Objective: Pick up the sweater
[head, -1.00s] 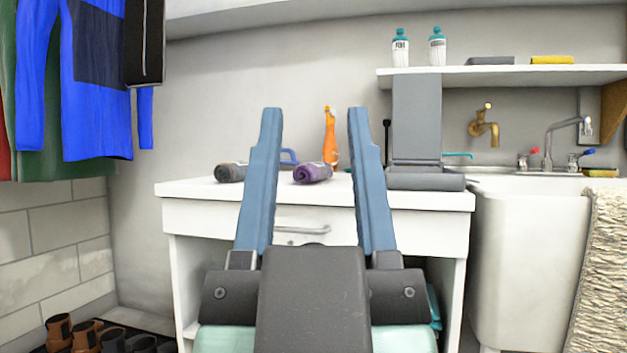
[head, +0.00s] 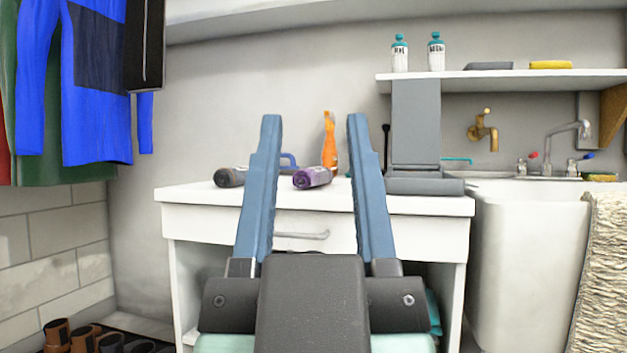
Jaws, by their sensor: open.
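A blue sweater-like garment (head: 95,135) with a dark navy chest panel hangs at the upper left among other clothes. I cannot tell for sure that it is the sweater. My gripper (head: 314,120) is in the middle of the view, with two blue fingers spread wide and nothing between them. It points toward the white cabinet and is well to the right of the hanging clothes, apart from them. A dark garment (head: 145,45) with a zipper hangs just right of the blue one, and a green one (head: 60,172) hangs behind it.
A white cabinet (head: 440,204) stands ahead, bearing rolled cloths (head: 312,177), an orange spray bottle (head: 329,145) and a grey folded item (head: 416,120). A white sink (head: 525,250) is at the right, with a shelf (head: 510,78) above. Boots (head: 58,333) stand on the floor at lower left.

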